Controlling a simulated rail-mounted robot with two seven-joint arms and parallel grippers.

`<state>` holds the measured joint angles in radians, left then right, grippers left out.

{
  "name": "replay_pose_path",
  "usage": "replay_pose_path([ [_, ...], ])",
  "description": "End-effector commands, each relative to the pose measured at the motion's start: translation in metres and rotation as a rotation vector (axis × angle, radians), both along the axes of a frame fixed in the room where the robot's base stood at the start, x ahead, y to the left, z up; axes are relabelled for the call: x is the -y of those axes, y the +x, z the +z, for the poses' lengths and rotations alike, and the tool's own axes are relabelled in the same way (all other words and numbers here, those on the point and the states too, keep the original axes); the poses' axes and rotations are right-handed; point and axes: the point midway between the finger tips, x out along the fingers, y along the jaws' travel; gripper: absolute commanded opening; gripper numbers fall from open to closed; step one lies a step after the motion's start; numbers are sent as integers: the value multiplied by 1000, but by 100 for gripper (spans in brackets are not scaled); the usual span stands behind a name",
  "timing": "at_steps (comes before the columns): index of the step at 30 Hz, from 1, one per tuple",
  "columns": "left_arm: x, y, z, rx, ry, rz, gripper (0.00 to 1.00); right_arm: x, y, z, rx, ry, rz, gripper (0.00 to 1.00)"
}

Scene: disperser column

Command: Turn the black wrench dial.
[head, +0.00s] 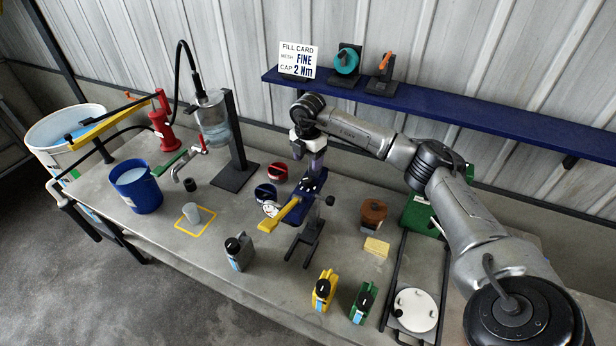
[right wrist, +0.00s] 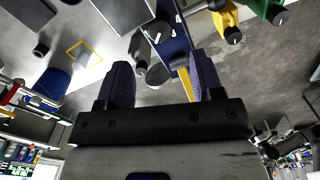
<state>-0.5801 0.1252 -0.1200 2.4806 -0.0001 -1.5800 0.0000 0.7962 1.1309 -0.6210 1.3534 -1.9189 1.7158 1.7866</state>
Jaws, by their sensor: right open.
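A yellow wrench (head: 280,216) lies along a blue stand (head: 303,205) on the bench, its handle toward the front left. A small dark part with pale marks (head: 312,184) sits at the wrench's far end; I take it for the black dial, but it is small and partly covered. My right gripper (head: 314,170) is just above this end, pointing down. In the right wrist view its two dark fingers (right wrist: 163,62) are spread with a gap between them, and the yellow wrench (right wrist: 186,84) shows beside one finger. I cannot tell whether a finger touches the dial. My left gripper is not in view.
A round white gauge (head: 269,208) and dark-topped pots (head: 265,192) stand left of the stand. A brown jar (head: 373,213) and yellow block (head: 376,247) are at right.

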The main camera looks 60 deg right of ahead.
Motion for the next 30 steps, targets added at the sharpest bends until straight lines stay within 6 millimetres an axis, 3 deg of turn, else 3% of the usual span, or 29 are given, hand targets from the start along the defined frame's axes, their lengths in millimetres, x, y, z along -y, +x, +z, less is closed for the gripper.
replay_pose_path([
  [6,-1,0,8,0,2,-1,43,-1,0,-39,-3,2,0,61],
  [15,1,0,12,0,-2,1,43,-1,0,-72,-1,2,2,61],
  [30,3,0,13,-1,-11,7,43,0,0,-80,1,1,2,59],
])
